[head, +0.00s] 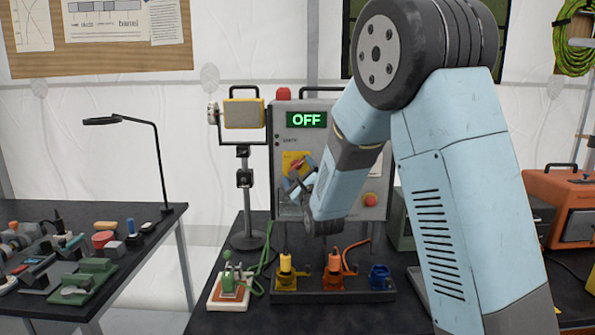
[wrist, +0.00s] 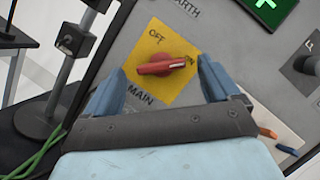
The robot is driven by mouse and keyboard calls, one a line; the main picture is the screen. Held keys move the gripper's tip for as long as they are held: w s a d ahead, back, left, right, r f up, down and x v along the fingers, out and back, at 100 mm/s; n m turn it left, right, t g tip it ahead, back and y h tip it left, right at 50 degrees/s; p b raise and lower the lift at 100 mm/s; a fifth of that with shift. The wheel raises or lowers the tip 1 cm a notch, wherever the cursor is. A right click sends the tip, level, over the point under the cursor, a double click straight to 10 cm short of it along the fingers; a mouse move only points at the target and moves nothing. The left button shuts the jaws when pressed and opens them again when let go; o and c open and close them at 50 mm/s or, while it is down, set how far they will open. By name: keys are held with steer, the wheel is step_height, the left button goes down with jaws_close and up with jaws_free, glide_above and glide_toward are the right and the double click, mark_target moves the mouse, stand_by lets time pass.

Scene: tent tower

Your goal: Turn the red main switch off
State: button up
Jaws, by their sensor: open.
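The red main switch (wrist: 160,65) is a bar-shaped knob on a yellow plate (wrist: 150,92) marked OFF, ON and MAIN. In the wrist view the bar lies nearly level, its right end close to the ON mark; the OFF mark is above it. My gripper (wrist: 161,67) is open, one finger on each side of the switch, with visible gaps to both. In the head view my gripper (head: 300,182) is in front of the yellow plate (head: 291,158) and partly hides the switch. The grey panel's green display (head: 306,119) reads OFF.
The panel also has a red button (head: 370,199) at its lower right. A lamp on a stand (head: 244,113) is close on the left. Below are yellow (head: 286,272) and orange (head: 334,272) plugs, a blue socket (head: 379,276) and a green lever switch (head: 231,280).

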steer(key=shift+x, duration=0.95)
steer(key=shift+c, duration=0.4)
steer(key=c, duration=1)
